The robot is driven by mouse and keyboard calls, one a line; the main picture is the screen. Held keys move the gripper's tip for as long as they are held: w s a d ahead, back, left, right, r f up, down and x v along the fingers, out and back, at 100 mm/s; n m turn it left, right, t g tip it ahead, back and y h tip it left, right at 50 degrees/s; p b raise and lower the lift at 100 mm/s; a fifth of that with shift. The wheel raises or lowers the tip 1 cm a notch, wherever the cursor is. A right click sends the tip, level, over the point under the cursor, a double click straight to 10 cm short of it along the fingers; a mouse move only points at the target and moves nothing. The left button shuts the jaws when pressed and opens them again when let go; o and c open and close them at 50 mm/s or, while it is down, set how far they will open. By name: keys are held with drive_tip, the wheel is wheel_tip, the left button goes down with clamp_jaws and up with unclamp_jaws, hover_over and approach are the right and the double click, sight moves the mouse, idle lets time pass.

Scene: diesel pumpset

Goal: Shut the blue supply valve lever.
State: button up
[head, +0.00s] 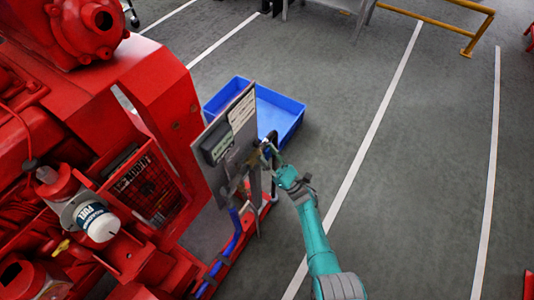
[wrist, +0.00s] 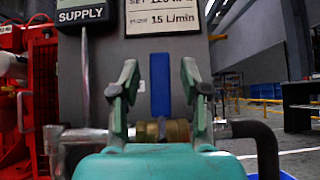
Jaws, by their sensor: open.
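The blue supply valve lever (wrist: 160,84) stands upright in the wrist view, above a brass valve body (wrist: 163,130) on a horizontal grey pipe. The lever is at right angles to that pipe. My gripper (wrist: 160,72) is open, with one teal finger on each side of the lever and a visible gap on both sides. In the head view my gripper (head: 267,152) is at the front of the grey panel (head: 214,178); the lever is too small and covered to make out there.
A "SUPPLY" label (wrist: 83,13) and a flow plate (wrist: 168,20) are on the panel. A dark pipe elbow (wrist: 262,135) lies right of the valve. Red machinery (head: 150,90) fills the left. A blue bin (head: 282,112) stands behind the panel. Floor at right is clear.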

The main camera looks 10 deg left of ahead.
sight(268, 155)
drive_tip(key=v, duration=0.5)
drive_tip(key=shift+w, duration=0.1)
drive_tip(key=shift+v, duration=0.95)
drive_tip(key=shift+f, duration=0.1)
